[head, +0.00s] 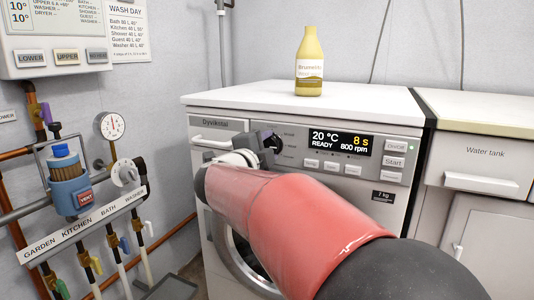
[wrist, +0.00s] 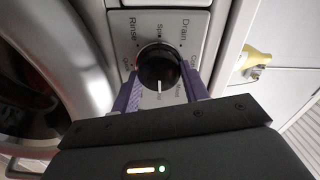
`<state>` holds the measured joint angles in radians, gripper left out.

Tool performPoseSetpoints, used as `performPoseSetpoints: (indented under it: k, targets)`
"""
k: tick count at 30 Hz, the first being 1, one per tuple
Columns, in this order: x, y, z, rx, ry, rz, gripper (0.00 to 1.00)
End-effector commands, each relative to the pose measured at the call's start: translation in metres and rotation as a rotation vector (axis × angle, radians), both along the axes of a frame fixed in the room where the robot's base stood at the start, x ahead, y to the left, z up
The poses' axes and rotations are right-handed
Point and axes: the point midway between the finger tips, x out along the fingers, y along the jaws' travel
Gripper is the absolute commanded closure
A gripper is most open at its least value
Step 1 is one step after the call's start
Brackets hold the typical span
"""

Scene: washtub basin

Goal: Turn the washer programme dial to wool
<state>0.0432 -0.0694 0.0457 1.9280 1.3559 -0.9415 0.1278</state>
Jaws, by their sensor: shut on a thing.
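The washer (head: 395,209) stands in the middle of the head view. Its black programme dial (wrist: 158,66) shows in the wrist view between the two purple fingers of my gripper (wrist: 159,72), which is shut on it. A white pointer mark on the dial points down in that view. Labels around the dial read Rinse, Spin and Drain, with others partly covered by the fingers. In the head view the dial (head: 275,143) is partly hidden by my gripper (head: 268,145). The washer display (head: 341,142) reads 20 °C, 8 s, READY, 800 rpm.
On/Off and Start buttons (head: 394,161) sit right of the display. A yellow bottle (head: 310,62) stands on the washer top (head: 250,95).

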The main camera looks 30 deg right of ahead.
Motion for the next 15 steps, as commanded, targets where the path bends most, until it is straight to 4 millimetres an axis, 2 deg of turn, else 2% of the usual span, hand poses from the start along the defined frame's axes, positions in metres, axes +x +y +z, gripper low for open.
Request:
performPoseSetpoints:
  k: [15]
  targets:
    - [-0.0002, 0.0, -0.0014, 0.024, -0.027, -0.001, 0.78]
